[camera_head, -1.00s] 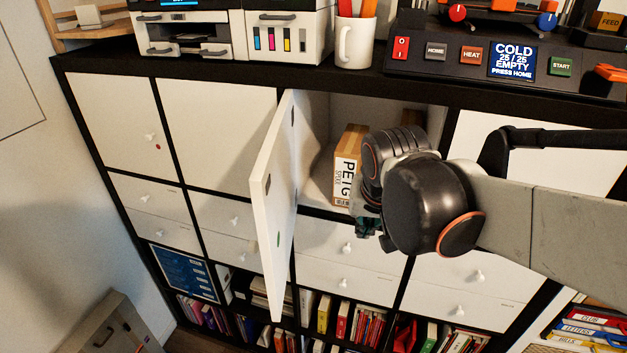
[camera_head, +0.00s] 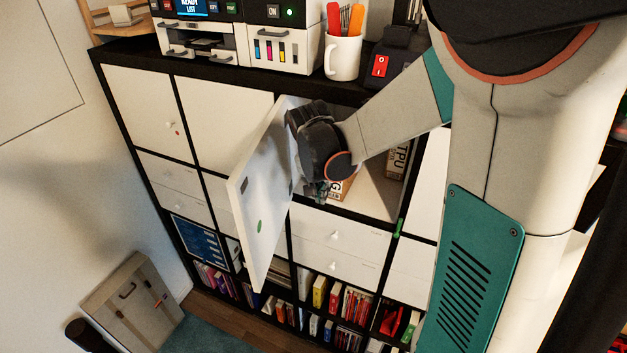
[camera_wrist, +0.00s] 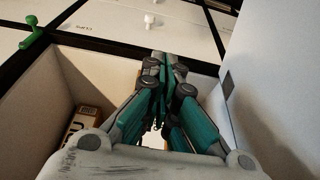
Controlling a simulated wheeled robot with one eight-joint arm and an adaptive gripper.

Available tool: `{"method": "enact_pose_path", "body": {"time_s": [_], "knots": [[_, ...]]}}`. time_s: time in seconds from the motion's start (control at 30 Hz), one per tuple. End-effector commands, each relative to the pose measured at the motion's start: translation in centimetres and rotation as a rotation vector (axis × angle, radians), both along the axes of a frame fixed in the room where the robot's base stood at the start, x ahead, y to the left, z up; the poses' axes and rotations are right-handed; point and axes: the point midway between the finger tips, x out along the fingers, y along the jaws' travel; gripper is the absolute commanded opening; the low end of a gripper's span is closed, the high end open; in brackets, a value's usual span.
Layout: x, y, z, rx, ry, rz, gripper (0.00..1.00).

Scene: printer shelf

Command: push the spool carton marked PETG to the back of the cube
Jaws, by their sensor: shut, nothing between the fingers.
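The PETG spool carton (camera_head: 341,188) is brown with a white label and stands in the open cube. In the head view my wrist hides most of it; only a lower part with a "G" shows. My gripper (camera_head: 318,194) is shut and empty at the cube's front, beside the open door and close to the carton. I cannot tell whether they touch. In the wrist view the shut fingers (camera_wrist: 163,70) cover the middle of the cube opening and mostly hide what lies behind them. The open cube (camera_head: 368,197) has bare floor to the carton's right.
A carton marked TPU (camera_head: 397,160) stands at the cube's right. The white door (camera_head: 262,195) hangs open close on the gripper's left. A green piece (camera_head: 398,228) sits on the frame at the cube's lower right. Drawers (camera_head: 335,236) lie below.

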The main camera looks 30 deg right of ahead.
Motion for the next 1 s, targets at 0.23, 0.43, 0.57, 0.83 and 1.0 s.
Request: {"method": "enact_pose_path", "body": {"time_s": [0.23,0.43,0.57,0.83,1.0], "knots": [[0.9,-1.1,-4.6,0.000,0.000,0.000,0.00],[2.0,-2.7,-6.2,-0.001,-0.001,-0.001,0.00],[3.0,-3.8,-6.1,-0.001,-0.001,0.000,0.00],[3.6,-4.7,-6.1,0.000,-0.001,0.001,0.00],[3.6,-4.6,-6.2,-0.001,-0.001,0.002,0.00]]}}
